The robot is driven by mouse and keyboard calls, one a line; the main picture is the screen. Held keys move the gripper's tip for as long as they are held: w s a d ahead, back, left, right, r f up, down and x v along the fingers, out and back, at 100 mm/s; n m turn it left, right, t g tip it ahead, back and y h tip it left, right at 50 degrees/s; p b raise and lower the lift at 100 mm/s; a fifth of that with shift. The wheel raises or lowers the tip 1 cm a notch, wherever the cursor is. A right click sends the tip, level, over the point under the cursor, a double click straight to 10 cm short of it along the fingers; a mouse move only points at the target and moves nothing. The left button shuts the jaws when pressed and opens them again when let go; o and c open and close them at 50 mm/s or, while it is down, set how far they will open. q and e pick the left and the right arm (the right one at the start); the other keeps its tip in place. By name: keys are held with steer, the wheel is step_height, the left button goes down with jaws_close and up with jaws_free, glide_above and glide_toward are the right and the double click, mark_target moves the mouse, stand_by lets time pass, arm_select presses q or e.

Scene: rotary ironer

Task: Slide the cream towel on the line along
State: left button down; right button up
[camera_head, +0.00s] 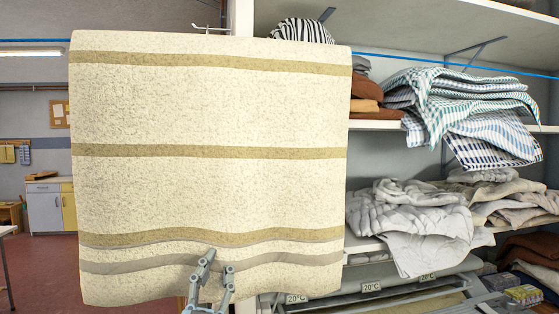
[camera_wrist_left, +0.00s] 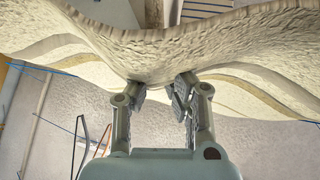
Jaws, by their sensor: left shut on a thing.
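The cream towel (camera_head: 210,108) with tan stripes hangs over the blue line (camera_head: 400,59) and fills the left half of the head view. My left gripper (camera_head: 216,262) is at its lower hem, shut on the cloth, and the hem ripples around it. In the left wrist view the towel's lower edge (camera_wrist_left: 225,50) spans the top, with a fold of it at my left gripper's fingertips (camera_wrist_left: 158,85). My right gripper is in neither view.
Shelves right of the towel hold checked cloths (camera_head: 470,100), grey crumpled cloths (camera_head: 415,212) and brown folded ones (camera_head: 366,88). A shelf bracket (camera_head: 474,52) is near the line. Open floor and a cabinet (camera_head: 45,208) show at the far left.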

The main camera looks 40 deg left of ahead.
mark_target(123, 254)
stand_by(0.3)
arm_select(q)
steer(key=shift+s+a+f, duration=0.1)
steer(key=shift+s+a, duration=0.9)
steer(key=shift+s, duration=0.15)
steer(key=shift+s+a+f, duration=0.1)
steer(key=shift+s+a, duration=0.85)
steer(key=shift+s, duration=0.2)
steer(key=shift+s+a+f, duration=0.15)
steer(key=shift+s+a, duration=1.8)
steer(key=shift+s, duration=0.3)
steer(key=shift+s, duration=0.1)
steer(key=shift+s+a+f, duration=0.2)
steer(key=shift+s+a, duration=1.75)
steer(key=shift+s, duration=0.25)
steer(key=s+a, duration=0.4)
steer(key=shift+s+f, duration=0.15)
steer(key=shift+s, duration=0.15)
